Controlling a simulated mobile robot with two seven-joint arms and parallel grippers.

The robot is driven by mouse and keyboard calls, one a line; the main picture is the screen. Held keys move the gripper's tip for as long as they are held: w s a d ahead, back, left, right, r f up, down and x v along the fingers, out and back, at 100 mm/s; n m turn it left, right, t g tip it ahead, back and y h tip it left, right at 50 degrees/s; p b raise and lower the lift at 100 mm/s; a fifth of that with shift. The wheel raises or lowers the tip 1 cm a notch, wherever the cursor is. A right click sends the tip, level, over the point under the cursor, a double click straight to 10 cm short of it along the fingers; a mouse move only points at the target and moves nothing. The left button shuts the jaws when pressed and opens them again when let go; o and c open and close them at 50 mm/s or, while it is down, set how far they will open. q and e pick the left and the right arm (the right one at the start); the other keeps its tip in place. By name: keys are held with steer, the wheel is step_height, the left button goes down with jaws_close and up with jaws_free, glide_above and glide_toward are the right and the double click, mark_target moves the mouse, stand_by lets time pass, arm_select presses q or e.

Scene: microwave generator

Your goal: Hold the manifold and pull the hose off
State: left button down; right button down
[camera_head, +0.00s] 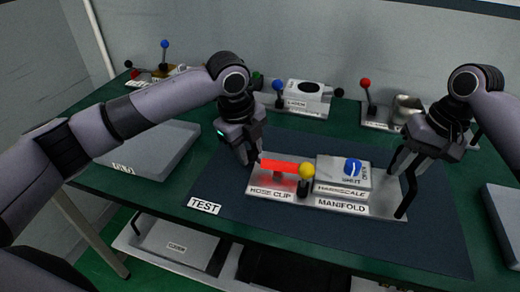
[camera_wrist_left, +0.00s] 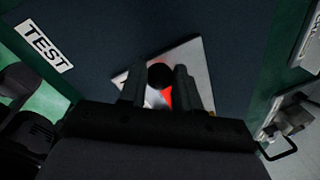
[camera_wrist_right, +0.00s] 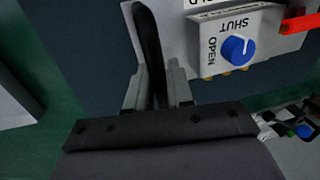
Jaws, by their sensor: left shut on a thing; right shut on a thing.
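The manifold (camera_head: 388,207) is a pale plate on the dark mat, with a grey block (camera_head: 335,183) carrying a blue OPEN/SHUT knob (camera_head: 352,167). At its left end, by the HOSE CLIP label, is a red bar (camera_head: 281,166), with a yellow ball knob (camera_head: 306,170) beside it. My right gripper (camera_head: 402,166) is shut on a black upright handle (camera_wrist_right: 150,50) at the plate's right end. My left gripper (camera_head: 251,158) is at the left end, shut on a dark round piece (camera_wrist_left: 160,75), perhaps the hose end. The fingers partly hide it.
The mat (camera_head: 230,190) has free room left of the plate, around the TEST label (camera_head: 204,205). A grey panel (camera_head: 150,150) lies left. Lever units, including a red-knobbed lever (camera_head: 366,85), stand along the back by the wall.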

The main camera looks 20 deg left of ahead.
arm_select(q)
steer(key=a, duration=0.3)
steer(key=shift+s, duration=0.15)
arm_select(e)
steer(key=shift+d+f, duration=0.2)
steer(key=shift+f, duration=0.15)
arm_select(q)
steer(key=shift+a, duration=0.15)
arm_select(e)
steer(key=shift+d, duration=0.1)
arm_select(q)
steer(key=c, duration=0.8)
jaws_free()
steer(key=shift+a, duration=0.1)
